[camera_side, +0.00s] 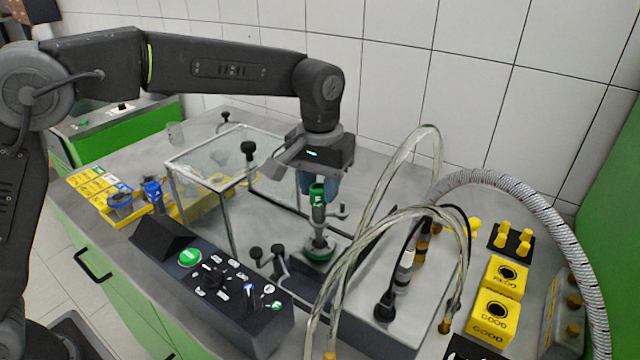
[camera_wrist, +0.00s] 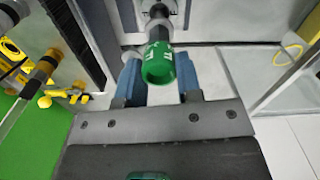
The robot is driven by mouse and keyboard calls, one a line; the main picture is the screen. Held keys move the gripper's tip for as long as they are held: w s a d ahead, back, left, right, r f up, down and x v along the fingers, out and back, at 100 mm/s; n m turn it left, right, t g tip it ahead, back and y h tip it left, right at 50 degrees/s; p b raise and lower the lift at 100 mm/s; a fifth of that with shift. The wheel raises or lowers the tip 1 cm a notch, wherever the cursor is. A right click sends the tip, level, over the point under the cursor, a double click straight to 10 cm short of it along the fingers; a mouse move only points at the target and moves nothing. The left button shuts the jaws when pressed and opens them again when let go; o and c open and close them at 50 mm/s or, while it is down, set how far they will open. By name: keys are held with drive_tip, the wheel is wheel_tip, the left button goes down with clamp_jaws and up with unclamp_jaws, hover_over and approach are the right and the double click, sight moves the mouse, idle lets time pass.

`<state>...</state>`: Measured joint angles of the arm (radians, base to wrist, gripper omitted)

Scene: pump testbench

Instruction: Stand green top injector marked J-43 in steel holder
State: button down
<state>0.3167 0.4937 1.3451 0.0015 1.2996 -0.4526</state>
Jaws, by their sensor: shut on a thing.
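The green top injector (camera_side: 317,193) is upright between the blue fingers of my gripper (camera_side: 319,186), which is shut on it. Its green top also shows in the wrist view (camera_wrist: 159,66), with pale marks I cannot read, between the two blue fingers (camera_wrist: 158,80). The injector's grey body (camera_side: 318,215) reaches down below the fingers.
A clear-walled box (camera_side: 205,160) stands left of my gripper. A black control panel (camera_side: 215,290) is in front. Clear hoses (camera_side: 372,225) arch close on the right.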

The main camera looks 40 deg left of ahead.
sight(319, 210)
drive_tip(key=shift+f, duration=0.1)
drive_tip(key=shift+f, duration=2.55)
idle(0.8)
drive_tip(key=c, duration=0.7)
unclamp_jaws()
